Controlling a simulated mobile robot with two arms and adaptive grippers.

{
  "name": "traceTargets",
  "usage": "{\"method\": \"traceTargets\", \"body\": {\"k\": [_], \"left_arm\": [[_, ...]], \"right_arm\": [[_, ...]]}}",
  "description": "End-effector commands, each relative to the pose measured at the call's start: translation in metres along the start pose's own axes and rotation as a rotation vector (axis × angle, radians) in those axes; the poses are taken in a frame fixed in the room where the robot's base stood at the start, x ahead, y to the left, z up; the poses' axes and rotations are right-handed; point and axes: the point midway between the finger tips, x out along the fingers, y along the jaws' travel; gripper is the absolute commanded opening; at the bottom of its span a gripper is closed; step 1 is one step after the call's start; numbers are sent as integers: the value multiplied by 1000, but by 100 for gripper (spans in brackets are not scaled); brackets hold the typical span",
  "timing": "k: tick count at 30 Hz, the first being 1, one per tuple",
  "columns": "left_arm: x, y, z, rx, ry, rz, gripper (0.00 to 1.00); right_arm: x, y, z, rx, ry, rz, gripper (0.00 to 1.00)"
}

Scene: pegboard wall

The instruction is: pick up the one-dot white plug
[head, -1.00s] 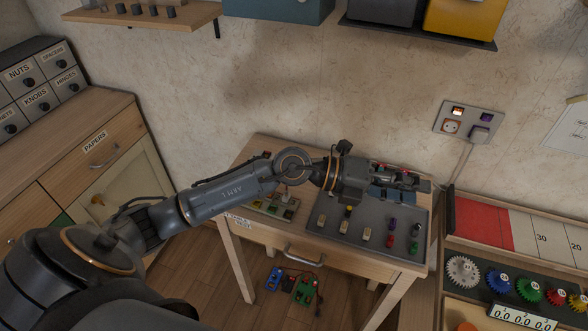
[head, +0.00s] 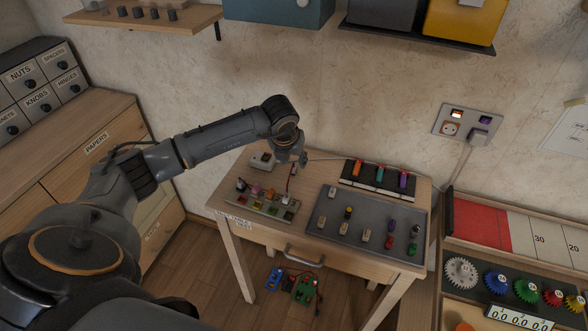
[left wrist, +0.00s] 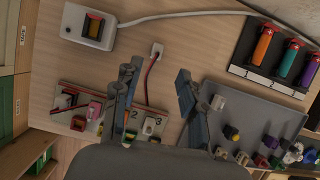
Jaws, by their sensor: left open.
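Several pale, whitish plugs stand on the grey tray (head: 318,222), among them one at its upper left (head: 333,191) and two along its front, one left (head: 343,228) and one farther right (head: 366,235). Their dots are too small to read, so I cannot tell which has one dot. The upper-left tray plug also shows in the left wrist view (left wrist: 217,102), beside the right finger. My left gripper (head: 303,160) is open and empty, above the table behind the numbered board. In the left wrist view its fingers (left wrist: 160,92) spread apart, with a white plug-like piece on a red cable (left wrist: 157,50) beyond them.
The numbered board (head: 260,208) with coloured pieces lies left of the tray. A white switch box (head: 262,160) stands at the back left. A black rack (head: 370,184) with orange, teal and purple cylinders stands behind the tray. A cable crosses the table's back.

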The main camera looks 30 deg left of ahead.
Motion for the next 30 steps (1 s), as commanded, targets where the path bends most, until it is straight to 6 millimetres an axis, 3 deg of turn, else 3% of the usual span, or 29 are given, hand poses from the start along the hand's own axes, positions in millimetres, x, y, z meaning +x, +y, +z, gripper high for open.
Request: {"method": "traceTargets", "body": {"k": [8, 18, 26, 30], "left_arm": [[21, 1, -2, 2, 3, 0, 42], [64, 6, -3, 2, 2, -1, 42], [67, 6, -3, 3, 1, -2, 42], [66, 6, -3, 2, 1, -2, 17]], "right_arm": [[-7, 0, -1, 0, 0, 0, 40], [-18, 0, -2, 0, 0, 0, 40], [-18, 0, -2, -1, 0, 0, 40], [-18, 0, -2, -1, 0, 0, 40]]}}
